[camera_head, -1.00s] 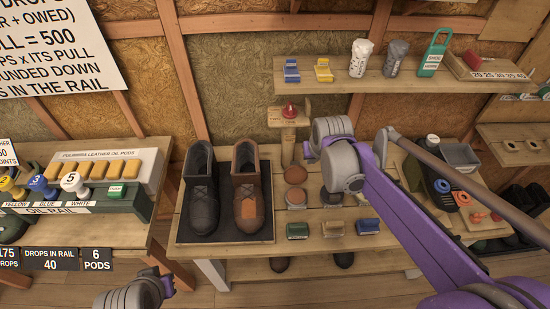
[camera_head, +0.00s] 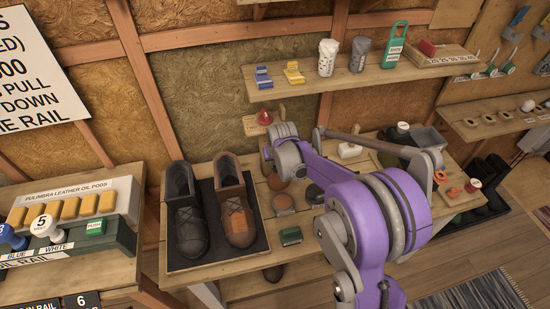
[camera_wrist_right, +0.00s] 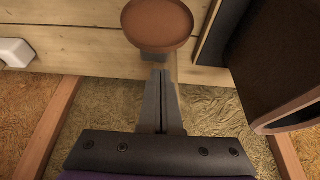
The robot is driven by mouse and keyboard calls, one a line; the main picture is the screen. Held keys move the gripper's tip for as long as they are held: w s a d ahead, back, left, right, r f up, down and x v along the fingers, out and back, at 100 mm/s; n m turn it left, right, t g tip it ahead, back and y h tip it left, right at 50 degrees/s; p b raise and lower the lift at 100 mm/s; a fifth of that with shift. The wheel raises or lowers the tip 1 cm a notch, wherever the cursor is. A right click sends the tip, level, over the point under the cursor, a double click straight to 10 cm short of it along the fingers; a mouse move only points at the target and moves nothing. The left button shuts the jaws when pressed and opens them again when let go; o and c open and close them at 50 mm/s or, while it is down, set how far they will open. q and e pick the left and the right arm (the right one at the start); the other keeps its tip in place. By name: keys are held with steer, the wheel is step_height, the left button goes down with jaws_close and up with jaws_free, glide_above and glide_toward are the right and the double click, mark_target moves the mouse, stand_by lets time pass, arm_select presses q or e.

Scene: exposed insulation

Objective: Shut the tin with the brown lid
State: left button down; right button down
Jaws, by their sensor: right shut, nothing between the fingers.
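A brown round disc (camera_head: 278,182), which looks like the brown lid, lies on the workbench right of the boots. Just in front of it stands an open round tin (camera_head: 284,203) with a brown surface inside. A second, darker round tin (camera_head: 315,194) is beside it, partly behind my arm. My right gripper (camera_head: 267,158) is at the back of the bench, behind the disc. In the right wrist view my fingers (camera_wrist_right: 163,76) are shut and empty, pointing towards a brown round top (camera_wrist_right: 157,22) on a small block; I cannot tell if they touch. My left gripper is out of view.
A black boot (camera_head: 187,215) and a brown boot (camera_head: 234,205) stand on a dark mat left of the tins. A red-topped thing (camera_head: 257,125) stands at the wall, below a shelf (camera_head: 340,82). My right arm hides the bench's middle.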

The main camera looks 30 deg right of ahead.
steer(key=shift+x, duration=1.1)
steer(key=shift+s, duration=0.1)
steer(key=shift+s+a+r+t, duration=0.1)
steer(key=shift+s+r+t, duration=0.1)
steer(key=shift+s+t, duration=0.1)
